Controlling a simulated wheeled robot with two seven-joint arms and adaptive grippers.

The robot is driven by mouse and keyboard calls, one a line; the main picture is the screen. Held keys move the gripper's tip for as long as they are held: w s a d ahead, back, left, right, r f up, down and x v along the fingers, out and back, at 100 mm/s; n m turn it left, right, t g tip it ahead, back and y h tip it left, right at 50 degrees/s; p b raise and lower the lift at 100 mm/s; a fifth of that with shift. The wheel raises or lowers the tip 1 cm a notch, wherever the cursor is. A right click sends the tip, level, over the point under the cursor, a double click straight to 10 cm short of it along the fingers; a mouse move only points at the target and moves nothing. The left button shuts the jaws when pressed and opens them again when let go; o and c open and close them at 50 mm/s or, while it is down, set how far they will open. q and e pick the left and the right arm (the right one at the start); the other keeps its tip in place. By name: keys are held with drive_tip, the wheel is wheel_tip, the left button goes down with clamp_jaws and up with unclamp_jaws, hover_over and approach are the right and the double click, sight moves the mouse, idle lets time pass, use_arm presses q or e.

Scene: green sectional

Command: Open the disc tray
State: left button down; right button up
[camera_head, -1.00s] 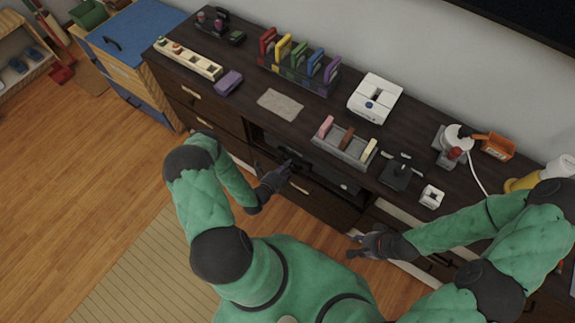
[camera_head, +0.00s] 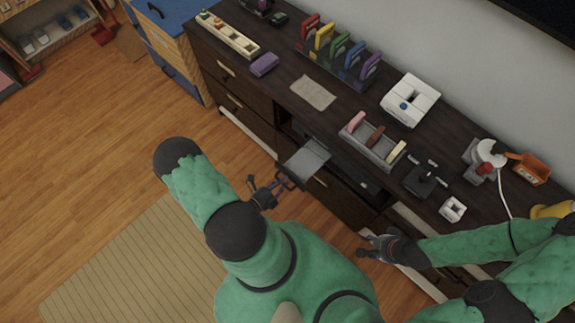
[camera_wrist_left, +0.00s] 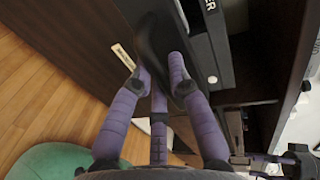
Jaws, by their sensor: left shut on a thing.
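The disc tray (camera_head: 306,160) is a flat grey tray standing out from the dark player (camera_head: 347,165) in the cabinet's open shelf. My left gripper (camera_head: 284,186) is at the tray's front, low in front of the cabinet. In the left wrist view its purple fingers (camera_wrist_left: 160,75) close around a dark curved part (camera_wrist_left: 155,38) at the tray front; the exact contact is partly hidden. My right gripper (camera_head: 367,245) is empty in front of the cabinet, to the right, with its fingers apart.
The dark cabinet top (camera_head: 290,68) holds a grey divided tray (camera_head: 367,150), a white device (camera_head: 410,100) and colourful upright cases (camera_head: 340,50). Drawer handles (camera_head: 227,70) stick out from its front. The wooden floor (camera_head: 110,130) at left is clear.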

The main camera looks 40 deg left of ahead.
use_arm(q)
drive_tip(key=shift+s, duration=0.25)
drive_tip(key=c, duration=1.4)
unclamp_jaws()
drive_tip(key=shift+s+a, duration=0.1)
drive_tip(key=shift+s, duration=0.05)
drive_tip(key=v, duration=1.1)
drive_tip(key=shift+s+r, duration=0.15)
drive_tip(key=shift+s, duration=0.2)
